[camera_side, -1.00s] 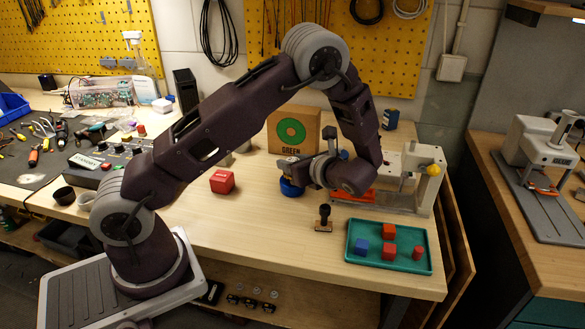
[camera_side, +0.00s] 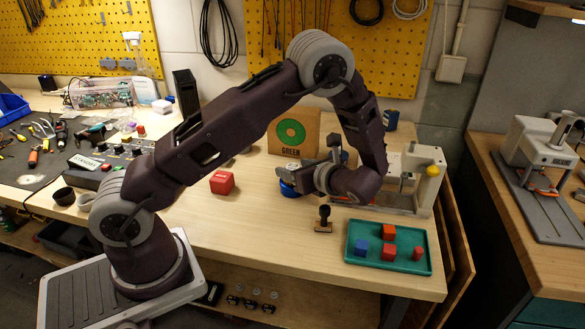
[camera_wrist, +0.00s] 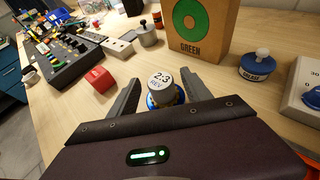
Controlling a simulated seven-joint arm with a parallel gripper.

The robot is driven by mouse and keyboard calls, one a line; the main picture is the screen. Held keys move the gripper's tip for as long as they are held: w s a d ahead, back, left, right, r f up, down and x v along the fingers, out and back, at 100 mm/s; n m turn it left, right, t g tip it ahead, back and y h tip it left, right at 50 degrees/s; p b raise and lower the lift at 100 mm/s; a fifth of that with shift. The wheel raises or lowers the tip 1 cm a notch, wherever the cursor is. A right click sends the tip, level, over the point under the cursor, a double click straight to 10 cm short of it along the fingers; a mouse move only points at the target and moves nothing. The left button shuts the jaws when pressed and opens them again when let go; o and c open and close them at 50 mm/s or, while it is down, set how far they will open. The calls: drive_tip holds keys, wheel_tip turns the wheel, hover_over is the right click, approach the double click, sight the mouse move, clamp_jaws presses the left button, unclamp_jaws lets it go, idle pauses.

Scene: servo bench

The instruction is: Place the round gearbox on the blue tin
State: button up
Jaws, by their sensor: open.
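The round gearbox (camera_wrist: 161,82), a grey cylinder with a white top marked "2:3 REV", stands upright between my fingers in the wrist view. Blue of the tin (camera_wrist: 152,103) shows just below it, so the gearbox appears to rest on the tin. In the side view the blue tin (camera_side: 288,188) stands on the bench under my gripper (camera_side: 288,166), and the gearbox is mostly hidden there by my fingers. In the wrist view my gripper (camera_wrist: 160,78) is open, with one finger on each side of the gearbox. Contact with the fingers cannot be made out.
A cardboard box marked GREEN (camera_side: 292,133) stands behind. A red block (camera_side: 222,182) lies to the left. A grease pot (camera_wrist: 255,65) is right in the wrist view. A dark stamp-like piece (camera_side: 324,218) and a green tray (camera_side: 352,255) with blocks are in front.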

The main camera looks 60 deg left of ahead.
drive_tip(key=r+v, duration=0.1)
drive_tip(key=v, duration=0.9)
drive_tip(key=s+d+r+n+t+h, duration=0.2)
drive_tip(key=s+d+r+n+h, duration=0.2)
drive_tip(key=s+n, duration=0.5)
drive_tip(key=s+d+r+n+t+h, duration=0.3)
drive_tip(key=s+r+n+h, duration=0.6)
drive_tip(key=s, duration=0.4)
drive_tip(key=shift+d+t+h, duration=0.3)
drive_tip(key=shift+d, duration=0.05)
